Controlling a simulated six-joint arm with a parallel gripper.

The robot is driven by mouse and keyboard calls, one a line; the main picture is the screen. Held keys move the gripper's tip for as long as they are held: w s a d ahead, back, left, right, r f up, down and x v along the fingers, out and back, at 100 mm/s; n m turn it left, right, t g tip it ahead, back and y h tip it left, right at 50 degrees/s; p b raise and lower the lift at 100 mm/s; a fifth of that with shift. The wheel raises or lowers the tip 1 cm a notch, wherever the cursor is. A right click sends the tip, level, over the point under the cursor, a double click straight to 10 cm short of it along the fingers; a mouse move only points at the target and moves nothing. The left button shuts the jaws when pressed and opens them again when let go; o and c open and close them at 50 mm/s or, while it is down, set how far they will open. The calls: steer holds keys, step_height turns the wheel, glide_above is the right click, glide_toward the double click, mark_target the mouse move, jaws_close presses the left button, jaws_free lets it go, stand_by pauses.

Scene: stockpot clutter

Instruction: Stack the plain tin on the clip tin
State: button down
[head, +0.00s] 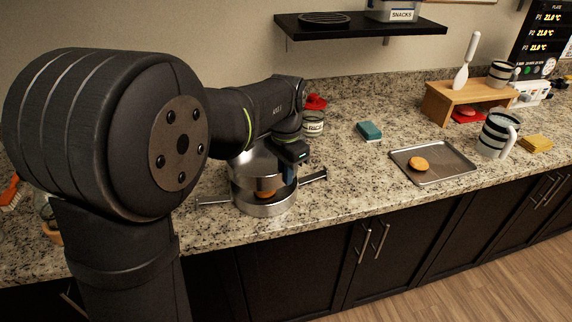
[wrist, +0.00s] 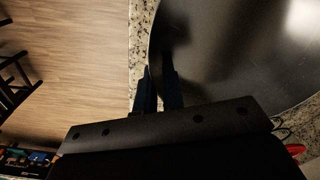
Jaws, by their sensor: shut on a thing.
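The plain tin (head: 250,170) is a round metal pan with a smooth side, held above the clip tin (head: 263,207). The clip tin is a round metal pan on the counter, with a dark bar out to the right and a thin metal bar to the left. Something orange (head: 265,194) shows between the two tins; I cannot tell what it rests on. My gripper (head: 290,174) is shut on the plain tin's right rim. In the wrist view my gripper (wrist: 160,76) pinches the rim and the plain tin (wrist: 240,55) fills the upper right.
A jar marked RICE (head: 312,124) stands behind the tins. The counter between the tins and tray is clear.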

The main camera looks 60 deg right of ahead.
steer(key=shift+f, duration=2.2)
steer(key=c, duration=1.5)
jaws_free()
step_height(320, 180, up, 17)
steer(key=shift+r, duration=0.2)
